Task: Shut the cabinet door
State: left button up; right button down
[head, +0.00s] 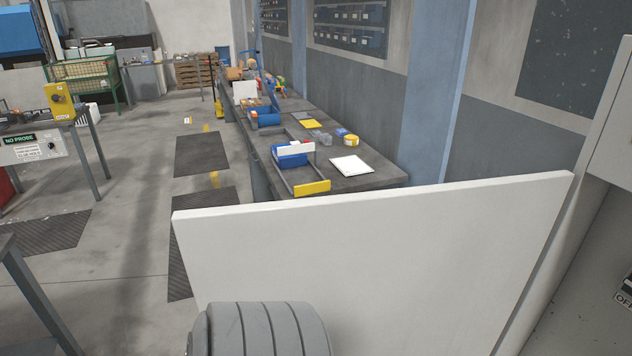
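The cabinet door (400,255) is a plain white panel standing wide open across the lower middle of the head view. Its right end meets the white cabinet (607,115) at the right edge. The cabinet's opening shows at the lower right, with a light grey inner surface. The door's lower part runs out of the picture. A grey ribbed part of my own body covers some of it at the bottom. Neither of my grippers is in view, so I cannot see whether either touches the door.
Behind the door a long dark workbench (365,181) runs along the wall with trays and small items. A metal table (88,150) with a yellow control box (60,101) stands at the left. Floor between them is mostly open, with dark mats (202,154).

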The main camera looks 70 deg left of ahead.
aim_at(441, 269)
jog(key=k+j+z, duration=0.2)
jog(key=j, duration=0.4)
jog(key=k+j+z, duration=0.2)
jog(key=j, duration=0.35)
jog(key=k+j+z, duration=0.15)
jog(key=k+j, duration=0.25)
jog(key=k+j+z, duration=0.2)
jog(key=k+j, duration=0.15)
jog(key=j, duration=0.25)
jog(key=j+z, duration=0.1)
jog(key=j, duration=0.7)
